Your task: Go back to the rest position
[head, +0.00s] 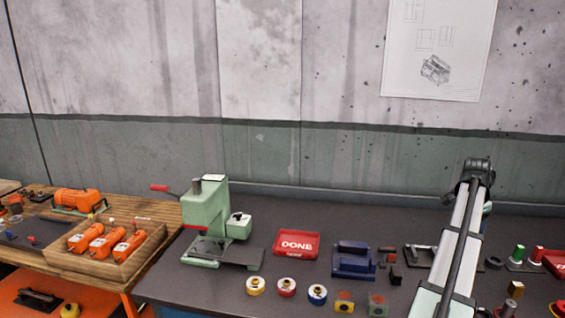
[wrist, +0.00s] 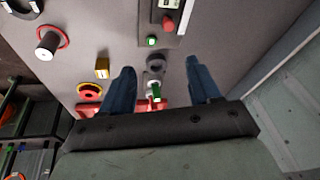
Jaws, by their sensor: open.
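My gripper (wrist: 161,66) shows in the wrist view with its two blue fingers spread apart. Nothing is gripped between them. Below and between the fingers I see a dark ring (wrist: 156,61) on the grey bench top and a small green piece (wrist: 156,92) by a pale ring. How far the fingers are above these I cannot tell. In the head view my arm rises at the right over the bench, and its gripper end cannot be made out there.
The dark bench (head: 215,288) holds a green press (head: 205,215), a red DONE tray (head: 297,244), a blue fixture (head: 353,261) and several round coloured buttons or rings. A wooden tray (head: 75,262) with orange parts stands left. The space above the bench's middle is clear.

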